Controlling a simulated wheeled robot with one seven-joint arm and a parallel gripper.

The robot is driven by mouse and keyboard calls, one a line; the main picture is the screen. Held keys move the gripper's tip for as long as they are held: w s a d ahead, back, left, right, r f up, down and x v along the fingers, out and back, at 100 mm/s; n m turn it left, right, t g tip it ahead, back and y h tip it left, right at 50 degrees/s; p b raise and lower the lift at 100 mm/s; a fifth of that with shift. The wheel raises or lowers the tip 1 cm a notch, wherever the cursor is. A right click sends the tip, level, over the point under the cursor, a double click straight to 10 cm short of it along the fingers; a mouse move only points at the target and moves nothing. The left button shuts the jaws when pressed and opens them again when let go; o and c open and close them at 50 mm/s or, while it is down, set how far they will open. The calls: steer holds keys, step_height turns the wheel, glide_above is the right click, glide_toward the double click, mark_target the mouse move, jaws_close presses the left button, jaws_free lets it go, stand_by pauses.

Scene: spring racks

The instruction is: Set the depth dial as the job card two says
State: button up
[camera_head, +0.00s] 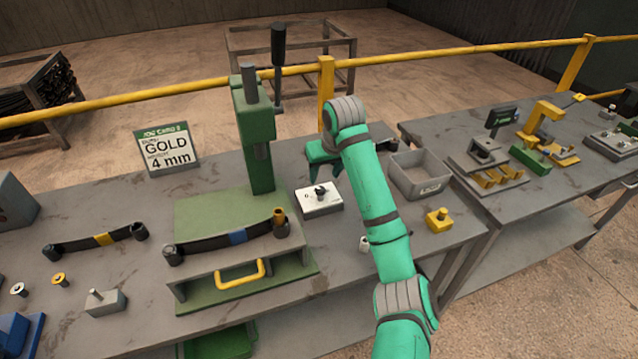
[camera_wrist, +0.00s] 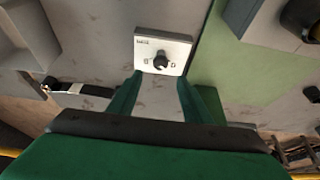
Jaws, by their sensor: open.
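The job card (camera_head: 166,150) stands upright at the back of the bench and reads GOLD and 4 mm; its small print is hard to read. The depth dial is a white plate (camera_head: 308,203) with a black knob (camera_head: 320,191), to the right of the green press. In the wrist view the dial plate (camera_wrist: 178,45) and its knob (camera_wrist: 161,62) lie just beyond my fingertips; the marks are too small to read. My gripper (camera_head: 324,169) is open and empty above and behind the dial, its fingers (camera_wrist: 160,84) apart and not touching the knob.
The green press (camera_head: 255,140) stands close left of the dial, with a dark leaf spring (camera_head: 215,243) with a blue band before it. A grey bin (camera_head: 420,182) and a yellow block (camera_head: 438,220) are to the right. Another dark spring (camera_head: 75,244) lies left.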

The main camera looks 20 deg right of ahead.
mark_target(321, 188)
steer(key=x, duration=0.8)
steer(key=shift+f, duration=0.15)
steer(key=shift+c, duration=0.4)
steer(key=c, duration=1)
